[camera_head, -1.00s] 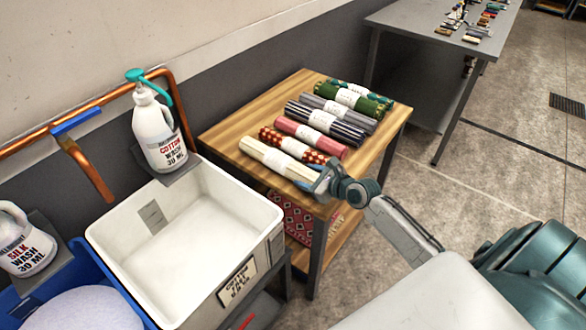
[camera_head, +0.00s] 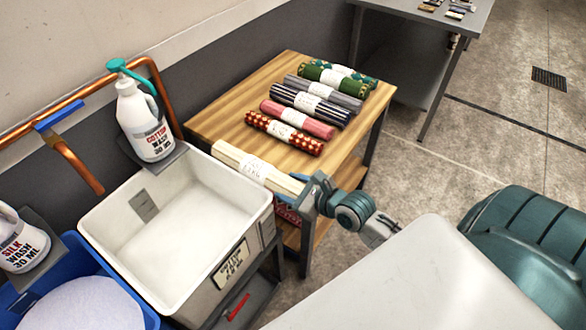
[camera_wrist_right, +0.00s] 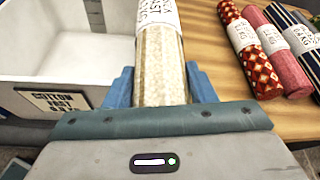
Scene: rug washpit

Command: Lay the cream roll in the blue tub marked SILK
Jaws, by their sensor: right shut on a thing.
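The cream roll (camera_head: 230,160) with a white paper band is held at its near right end by my right gripper (camera_head: 304,190), which is shut on it. The roll is off the row of rolls, between the table and the white tub. In the right wrist view the cream roll (camera_wrist_right: 162,70) runs away from between the blue fingers of my right gripper (camera_wrist_right: 161,88). The blue tub (camera_head: 143,308) is at the lower left, cut off by the frame, with a pale round surface inside it. Its marking is not visible. My left gripper is not in view.
A white tub (camera_head: 180,230) labelled COTTON stands between the roll and the blue tub. A cotton wash bottle (camera_head: 145,125), a silk wash bottle (camera_head: 20,243) and a copper pipe (camera_head: 80,165) are along the wall. Several other rolls lie on the wooden table (camera_head: 215,120).

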